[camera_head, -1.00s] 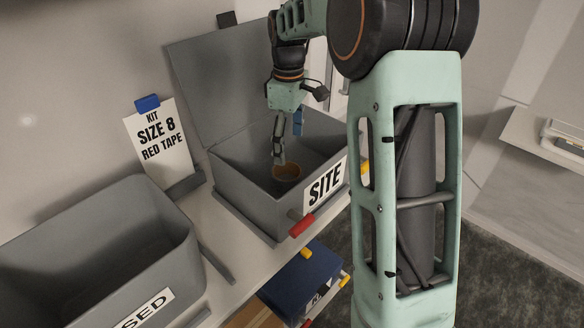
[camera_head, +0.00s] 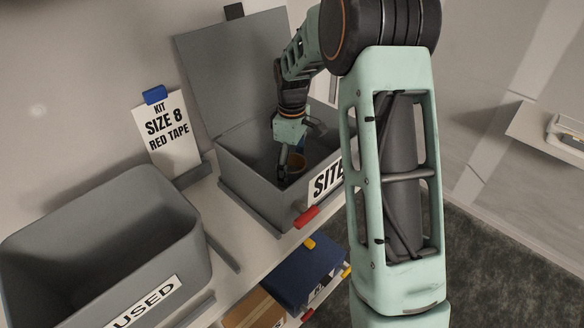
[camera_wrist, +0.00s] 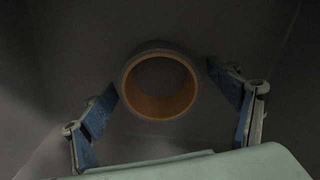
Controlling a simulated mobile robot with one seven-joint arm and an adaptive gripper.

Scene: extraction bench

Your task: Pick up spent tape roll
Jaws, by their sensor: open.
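The spent tape roll is an empty orange-brown ring (camera_head: 296,163) inside the open grey box labelled SITE (camera_head: 240,180). In the wrist view the tape roll (camera_wrist: 160,114) shows its round opening toward the camera, with no tape colour visible. My gripper (camera_head: 291,165) reaches down into the box, partly hiding the roll in the head view. In the wrist view my gripper (camera_wrist: 162,95) is open, with one blue-padded finger on each side of the roll. A gap shows between each finger and the roll.
A grey bin labelled USED (camera_head: 190,240) stands at the left on the shelf. The SITE box's raised lid (camera_head: 240,70) and walls surround my gripper. A blue box (camera_head: 305,270) sits below.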

